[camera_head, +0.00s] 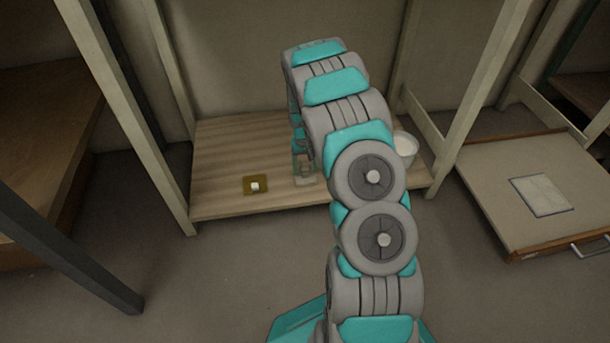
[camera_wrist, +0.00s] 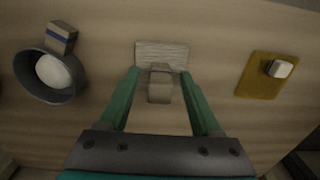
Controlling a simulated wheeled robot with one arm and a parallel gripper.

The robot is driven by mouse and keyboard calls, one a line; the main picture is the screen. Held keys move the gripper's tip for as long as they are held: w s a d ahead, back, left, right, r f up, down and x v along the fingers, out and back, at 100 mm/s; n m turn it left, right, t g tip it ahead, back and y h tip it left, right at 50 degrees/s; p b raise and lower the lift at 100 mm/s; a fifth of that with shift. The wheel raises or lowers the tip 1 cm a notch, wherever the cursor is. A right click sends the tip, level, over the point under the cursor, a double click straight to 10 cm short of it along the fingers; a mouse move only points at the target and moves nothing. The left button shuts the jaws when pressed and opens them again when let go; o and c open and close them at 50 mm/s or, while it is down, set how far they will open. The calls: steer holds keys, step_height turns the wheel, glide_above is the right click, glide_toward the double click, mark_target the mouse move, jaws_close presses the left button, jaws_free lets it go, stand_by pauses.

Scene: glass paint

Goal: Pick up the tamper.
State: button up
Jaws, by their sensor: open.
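What looks like the tamper (camera_wrist: 160,90), a pale, upright wooden piece, stands on the board in the middle of the wrist view. A flat, light wooden block (camera_wrist: 162,50) shows right behind it; I cannot tell whether the two are joined. My gripper (camera_wrist: 160,78) is open, with its two green fingers to the left and right of the tamper and gaps on both sides. In the head view my gripper (camera_head: 303,165) points down over the board, and my arm hides part of this area.
A wooden board (camera_head: 225,150) lies between shelf posts. On it are an olive pad (camera_wrist: 258,88) with a white cube (camera_wrist: 280,69), and a grey bowl (camera_wrist: 30,83) holding something white, beside a small blue-striped block (camera_wrist: 61,38). A drawer-like tray (camera_head: 500,180) stands at right.

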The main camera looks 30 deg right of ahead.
jaws_close()
stand_by(0.5)
